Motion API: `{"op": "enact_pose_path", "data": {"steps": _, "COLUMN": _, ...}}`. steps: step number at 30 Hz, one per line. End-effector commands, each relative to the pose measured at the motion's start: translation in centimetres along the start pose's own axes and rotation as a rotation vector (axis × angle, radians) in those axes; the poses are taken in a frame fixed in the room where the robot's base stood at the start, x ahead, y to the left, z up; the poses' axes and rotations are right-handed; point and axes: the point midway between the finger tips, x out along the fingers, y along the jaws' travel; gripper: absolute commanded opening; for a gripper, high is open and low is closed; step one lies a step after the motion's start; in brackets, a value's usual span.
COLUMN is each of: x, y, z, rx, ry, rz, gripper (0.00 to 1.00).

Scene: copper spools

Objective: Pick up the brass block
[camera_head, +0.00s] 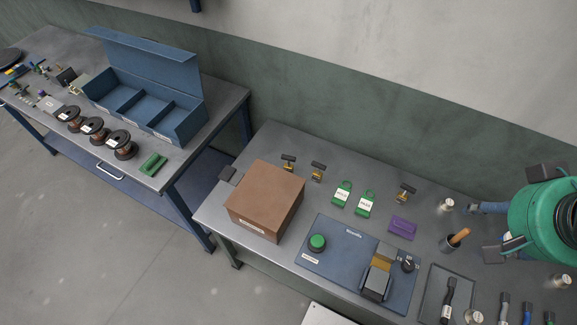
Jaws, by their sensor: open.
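The brass block (381,264) shows as a small golden patch on the blue-grey mat on the right-hand bench. It sits against a grey vise-like holder (375,286), with a pale beige piece (387,250) behind it. I cannot tell whether the holder clamps the block or just touches it. My gripper is not seen in this view, and nothing that I can make out as a gripper is near the block.
On the mat (333,238) are a green button (317,242) and a black knob (408,266). A brown box (266,200) stands left, a purple item (402,228) behind, a tool tray (434,293) right. A large green rounded body (538,222) fills the right edge.

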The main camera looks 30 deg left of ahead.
Motion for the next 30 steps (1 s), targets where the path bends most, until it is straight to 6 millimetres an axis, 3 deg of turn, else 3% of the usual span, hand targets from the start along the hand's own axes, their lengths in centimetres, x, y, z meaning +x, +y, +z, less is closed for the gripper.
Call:
{"op": "enact_pose_path", "data": {"steps": 14, "x": 5.7, "y": -6.7, "z": -9.0, "rx": -0.027, "ry": -0.08, "rz": -0.04, "gripper": 0.53}}
{"op": "enact_pose_path", "data": {"steps": 24, "x": 12.0, "y": -14.1, "z": -13.8, "rx": -0.05, "ry": -0.137, "rz": -0.058, "gripper": 0.53}}
{"op": "enact_pose_path", "data": {"steps": 30, "x": 16.3, "y": -19.2, "z": -15.4, "rx": -0.065, "ry": -0.17, "rz": -0.064, "gripper": 0.53}}
